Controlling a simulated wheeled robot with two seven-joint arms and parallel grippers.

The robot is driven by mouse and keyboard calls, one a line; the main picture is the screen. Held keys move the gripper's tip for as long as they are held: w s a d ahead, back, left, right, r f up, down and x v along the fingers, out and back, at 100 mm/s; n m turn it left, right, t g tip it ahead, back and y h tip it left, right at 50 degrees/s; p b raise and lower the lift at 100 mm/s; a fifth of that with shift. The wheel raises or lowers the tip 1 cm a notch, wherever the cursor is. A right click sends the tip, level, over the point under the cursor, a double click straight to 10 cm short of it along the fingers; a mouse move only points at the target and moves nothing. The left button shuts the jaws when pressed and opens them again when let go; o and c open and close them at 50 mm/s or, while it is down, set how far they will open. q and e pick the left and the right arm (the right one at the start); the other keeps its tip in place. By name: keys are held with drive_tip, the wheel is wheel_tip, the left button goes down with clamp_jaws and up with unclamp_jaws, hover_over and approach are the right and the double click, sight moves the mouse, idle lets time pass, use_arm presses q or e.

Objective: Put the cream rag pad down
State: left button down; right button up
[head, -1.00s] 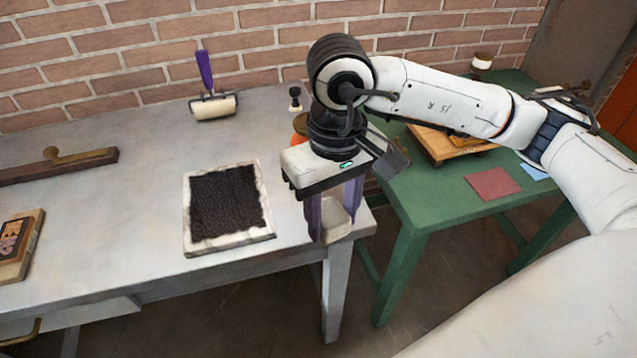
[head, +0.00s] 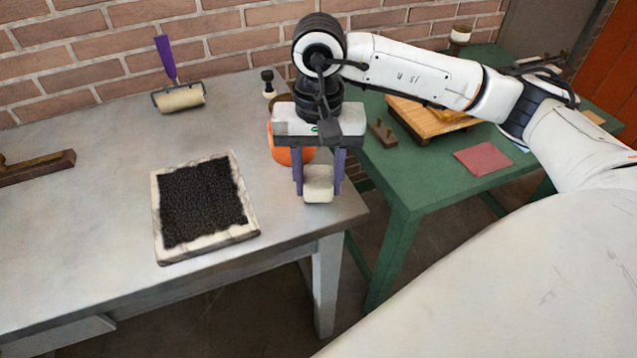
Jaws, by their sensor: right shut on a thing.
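The cream rag pad (head: 319,184) is a small pale block between the purple fingers of my right gripper (head: 318,180). The gripper points down and is shut on it, over the right end of the grey table (head: 100,240). I cannot tell whether the pad touches the tabletop or hangs just above it. My left gripper is not in view.
A black inked slab (head: 205,205) with a pale border lies left of the pad. An orange round thing (head: 285,150) is partly hidden behind my gripper. A roller (head: 180,97) with a purple handle and a small black-topped item (head: 268,82) stand farther back. A green table (head: 400,180) is at right.

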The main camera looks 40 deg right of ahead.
sight(319, 178)
drive_tip(key=shift+f, duration=0.9)
drive_tip(key=o, duration=1)
drive_tip(key=shift+c, duration=0.2)
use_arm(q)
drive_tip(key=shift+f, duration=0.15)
use_arm(e)
drive_tip(key=shift+r, duration=0.25)
wheel_tip(319, 178, up, 11)
drive_tip(key=shift+r, duration=0.2)
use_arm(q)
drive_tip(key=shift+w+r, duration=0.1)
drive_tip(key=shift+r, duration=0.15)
use_arm(e)
drive_tip(key=shift+r, duration=0.3)
